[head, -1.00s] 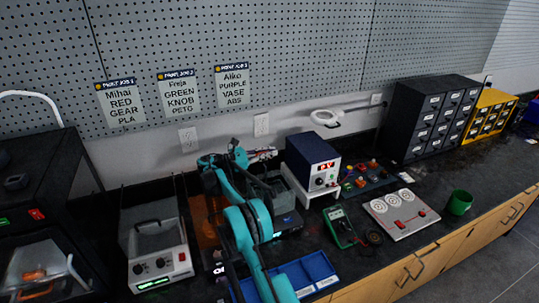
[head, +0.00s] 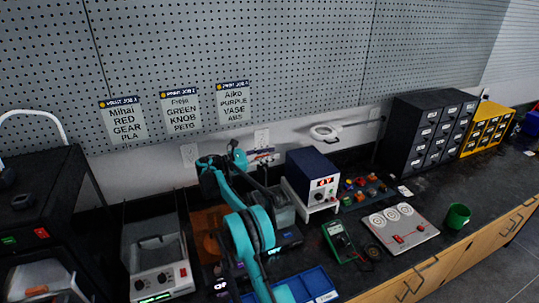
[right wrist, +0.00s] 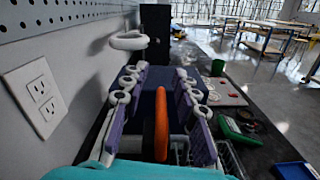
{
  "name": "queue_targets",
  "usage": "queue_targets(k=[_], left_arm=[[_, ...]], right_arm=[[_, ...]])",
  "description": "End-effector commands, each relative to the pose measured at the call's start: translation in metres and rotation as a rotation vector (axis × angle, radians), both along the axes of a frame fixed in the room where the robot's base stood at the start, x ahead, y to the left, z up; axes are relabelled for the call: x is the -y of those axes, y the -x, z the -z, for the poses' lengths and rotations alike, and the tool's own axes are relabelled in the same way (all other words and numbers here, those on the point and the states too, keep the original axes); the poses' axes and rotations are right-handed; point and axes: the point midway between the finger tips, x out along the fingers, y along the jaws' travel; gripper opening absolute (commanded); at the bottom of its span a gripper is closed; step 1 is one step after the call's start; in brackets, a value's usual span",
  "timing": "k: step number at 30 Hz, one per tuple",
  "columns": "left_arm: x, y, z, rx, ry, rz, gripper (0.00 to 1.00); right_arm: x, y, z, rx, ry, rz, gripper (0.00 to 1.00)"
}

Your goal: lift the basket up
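A wire-mesh basket (right wrist: 232,160) shows in part low in the right wrist view, with its upright orange handle (right wrist: 161,125) in front of me. In the head view my right arm covers most of that area, and I cannot make out the basket clearly. My right gripper (head: 264,157) is near the wall, left of the blue power supply. In the right wrist view my right gripper (right wrist: 160,88) is open. Its purple and white fingers stand on both sides of the orange handle, with gaps showing between. My left gripper is not in view.
The blue power supply (head: 313,174) stands close ahead on a white stand. A white machine (head: 158,258) is to the left and a blue tray (head: 310,284) in front. A green multimeter (head: 340,241) and green cup (head: 457,216) lie right. The wall outlet (right wrist: 40,95) is close.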

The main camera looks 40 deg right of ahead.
Motion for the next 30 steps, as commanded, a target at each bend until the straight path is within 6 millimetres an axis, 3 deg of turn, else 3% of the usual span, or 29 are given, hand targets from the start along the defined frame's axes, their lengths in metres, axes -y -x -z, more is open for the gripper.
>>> queue_targets(k=[5,12,18,22,30], left_arm=[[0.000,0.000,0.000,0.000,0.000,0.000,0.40],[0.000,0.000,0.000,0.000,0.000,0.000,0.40],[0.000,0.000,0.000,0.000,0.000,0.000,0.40],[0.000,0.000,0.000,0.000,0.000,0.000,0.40],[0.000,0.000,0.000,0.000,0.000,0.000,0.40]], right_arm=[[-0.020,-0.007,0.001,0.000,0.000,-0.003,0.29],[-0.070,-0.024,0.001,0.000,0.000,-0.004,0.29],[-0.101,-0.034,0.001,0.000,0.001,-0.003,0.29],[-0.111,-0.037,0.000,0.000,0.000,-0.002,0.29],[-0.113,-0.037,0.000,0.000,0.000,-0.001,0.29]])
